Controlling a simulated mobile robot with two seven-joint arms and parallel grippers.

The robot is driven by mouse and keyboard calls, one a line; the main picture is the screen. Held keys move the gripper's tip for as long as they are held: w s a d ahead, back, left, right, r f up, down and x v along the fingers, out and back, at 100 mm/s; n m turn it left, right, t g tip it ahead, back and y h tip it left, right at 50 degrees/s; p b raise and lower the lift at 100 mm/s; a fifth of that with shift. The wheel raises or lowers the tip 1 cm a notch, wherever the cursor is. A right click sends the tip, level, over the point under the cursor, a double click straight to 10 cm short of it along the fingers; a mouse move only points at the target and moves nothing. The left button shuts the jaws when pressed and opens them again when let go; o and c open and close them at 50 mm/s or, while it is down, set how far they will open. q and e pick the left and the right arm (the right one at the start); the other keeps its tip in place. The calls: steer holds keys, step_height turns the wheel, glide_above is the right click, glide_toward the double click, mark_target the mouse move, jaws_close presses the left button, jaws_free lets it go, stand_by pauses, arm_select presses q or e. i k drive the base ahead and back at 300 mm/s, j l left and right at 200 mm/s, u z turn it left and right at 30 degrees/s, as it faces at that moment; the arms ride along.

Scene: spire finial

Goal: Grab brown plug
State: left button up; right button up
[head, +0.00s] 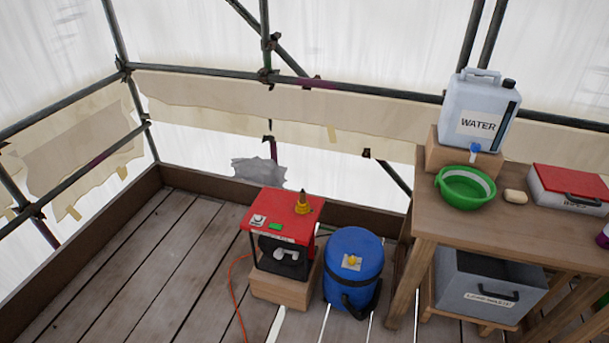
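A small upright yellow-brown piece (302,204), like a plug or nozzle, stands on the right part of the red top of a boxy unit (265,212). I cannot tell for sure that it is the brown plug. Beside it on the same top are a white item (258,221) and a green patch (275,227). No other clearly brown plug shows. Neither of my grippers is in view.
The red-topped unit rests on a wooden block (280,289), with an orange cord (233,290) on the plank floor. A blue drum (353,262) stands close to its right. A wooden table (425,222) bears a water can (478,112), green bowl (465,190) and red-lidded box (570,185). Floor at left is clear.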

mark_target(302, 203)
steer(key=i+j, duration=1.25)
steer(key=j, duration=0.2)
steer(key=i+j+z, duration=0.1)
steer(key=i+j, duration=0.55)
steer(key=j, duration=0.1)
